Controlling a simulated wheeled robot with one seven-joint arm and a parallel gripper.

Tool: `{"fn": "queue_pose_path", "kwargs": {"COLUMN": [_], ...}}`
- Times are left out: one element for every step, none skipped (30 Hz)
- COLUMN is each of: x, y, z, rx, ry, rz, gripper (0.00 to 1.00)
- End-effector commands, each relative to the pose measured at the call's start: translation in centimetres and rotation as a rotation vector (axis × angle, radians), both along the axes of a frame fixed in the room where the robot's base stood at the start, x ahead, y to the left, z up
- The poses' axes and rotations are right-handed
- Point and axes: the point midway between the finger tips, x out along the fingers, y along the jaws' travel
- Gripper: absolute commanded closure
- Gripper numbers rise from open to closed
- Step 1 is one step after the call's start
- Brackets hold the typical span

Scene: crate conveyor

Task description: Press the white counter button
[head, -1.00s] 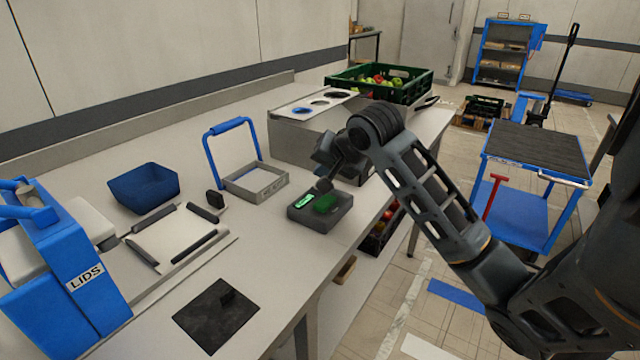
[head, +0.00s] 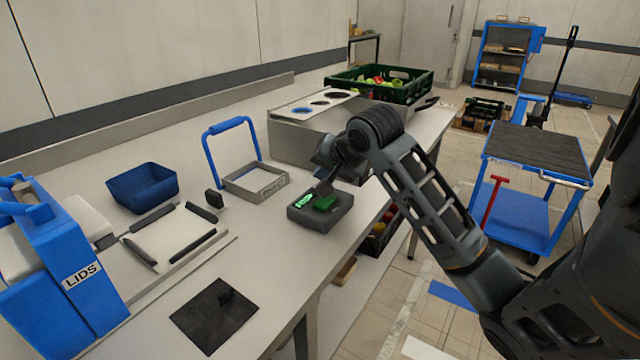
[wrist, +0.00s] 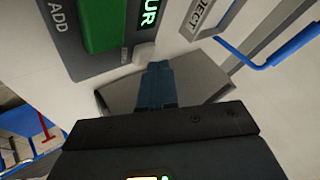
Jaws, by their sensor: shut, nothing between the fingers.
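The grey counter box (head: 318,213) stands on the bench, with a green button (head: 324,203) and a lit green display (head: 303,200). In the wrist view the green button (wrist: 102,22) sits beside the word ADD. A small white button (wrist: 143,53) shows at the edge of the counter box, just ahead of my fingertips. My gripper (wrist: 158,70) is shut and empty, its tips very close to the white button; I cannot tell whether they touch it. In the head view my gripper (head: 324,186) is over the box's far edge and hides the white button.
A grey tray with a blue handle (head: 256,186) stands behind-left of the box. A larger grey bin (head: 290,140) is behind my gripper. A blue bin (head: 143,190), the blue LIDS dispenser (head: 75,285) and a black mat (head: 213,316) lie left. The bench's right edge is close.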

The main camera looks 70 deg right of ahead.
Motion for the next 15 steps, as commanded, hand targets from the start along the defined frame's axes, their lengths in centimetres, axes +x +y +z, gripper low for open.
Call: {"fn": "queue_pose_path", "kwargs": {"x": [0.01, 0.01, 0.01, 0.02, 0.02, 0.02, 0.02, 0.02, 0.02, 0.02, 0.02, 0.02, 0.02, 0.02, 0.03], "y": [0.0, 0.01, 0.02, 0.02, 0.02, 0.02, 0.01, 0.02, 0.02, 0.01, 0.01, 0.01, 0.01, 0.01, 0.01], "z": [-0.07, -0.1, -0.15, -0.18, -0.22, -0.26, -0.29, -0.32, -0.36, -0.39, -0.42, -0.46, -0.49, -0.52, -0.56], "rx": [0.0, 0.0, 0.0, 0.0, 0.0, 0.0, 0.0, 0.0, 0.0, 0.0, 0.001, 0.001, 0.001, 0.001, 0.001], "ry": [0.0, 0.0, 0.0, 0.0, 0.0, 0.0, 0.0, -0.001, -0.001, 0.0, -0.001, -0.001, -0.001, -0.001, -0.001], "rz": [0.0, 0.0, 0.0, 0.0, 0.0, 0.0, 0.0, 0.001, 0.001, 0.0, 0.0, 0.0, 0.0, 0.0, 0.0], "gripper": [1.0, 1.0, 1.0, 1.0, 1.0, 1.0, 1.0, 1.0, 1.0, 1.0, 1.0, 1.0, 1.0, 1.0, 1.0]}}
